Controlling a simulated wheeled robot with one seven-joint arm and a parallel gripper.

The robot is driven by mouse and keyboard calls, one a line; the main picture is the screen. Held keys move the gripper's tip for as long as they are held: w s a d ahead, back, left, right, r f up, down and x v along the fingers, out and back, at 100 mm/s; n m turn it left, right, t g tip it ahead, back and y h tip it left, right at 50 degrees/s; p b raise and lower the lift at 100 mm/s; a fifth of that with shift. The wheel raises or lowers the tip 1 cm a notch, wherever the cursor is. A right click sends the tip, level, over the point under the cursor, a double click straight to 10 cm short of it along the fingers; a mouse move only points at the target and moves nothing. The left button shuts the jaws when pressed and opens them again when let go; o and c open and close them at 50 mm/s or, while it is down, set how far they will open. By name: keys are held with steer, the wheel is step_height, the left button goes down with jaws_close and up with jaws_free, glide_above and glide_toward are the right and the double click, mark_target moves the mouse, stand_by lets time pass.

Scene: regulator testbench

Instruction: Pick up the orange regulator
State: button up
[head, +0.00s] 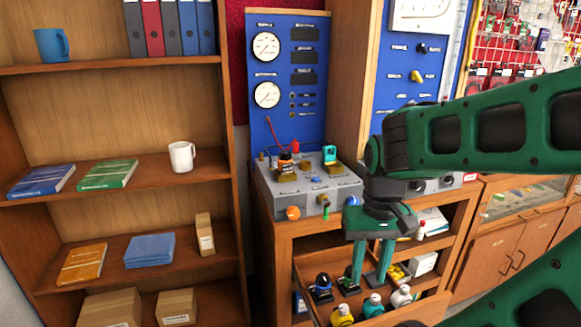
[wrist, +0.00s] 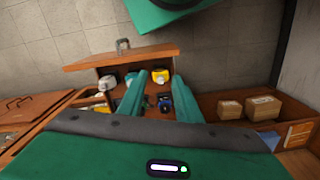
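The orange regulator (head: 285,163), with a dark body, sits upright on a brass-coloured fitting at the left of the grey testbench (head: 263,193) in the head view. A teal regulator (head: 330,155) sits on the fitting to its right. My gripper (head: 368,280) is open and points down over the open drawer, to the right of and below the orange regulator, well apart from it. In the wrist view, my gripper's fingers (wrist: 157,82) are spread with nothing held between them. I cannot make out the orange regulator in the wrist view.
The open drawer (head: 313,285) holds several regulators, including yellow (head: 341,316), teal (head: 372,305) and white (head: 400,296) ones. A blue gauge panel (head: 290,125) rises behind the testbench. A wooden shelf (head: 115,192) with books and a white mug (head: 182,157) stands at left.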

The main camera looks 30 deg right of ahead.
steer(key=shift+a, duration=0.2)
steer(key=o, duration=0.6)
steer(key=shift+s+r, duration=0.25)
steer(key=shift+c, duration=0.2)
steer(key=shift+o, duration=1.3)
steer(key=w+d+r+m, duration=0.1)
steer(key=w+d+r, duration=0.3)
steer(key=w+r, duration=0.3)
steer(key=w, duration=0.2)
steer(key=shift+w+m+h, duration=0.3)
steer(key=shift+m, duration=0.1)
step_height(320, 180, up, 9)
steer(key=m, duration=0.7)
glide_above(284, 152)
steer(key=shift+s+d+r, duration=0.15)
steer(key=shift+s+d, duration=0.15)
steer(key=shift+s, duration=0.1)
steer(key=shift+w, duration=0.2)
steer(key=shift+f, duration=0.5)
step_height(284, 152, down, 4)
steer(key=shift+r, duration=0.2)
steer(key=shift+w+a+f, duration=0.15)
steer(key=shift+f, duration=1.4)
steer(key=shift+w+a+f, duration=0.1)
steer(key=shift+a+f, duration=0.05)
steer(key=shift+f, duration=1.4)
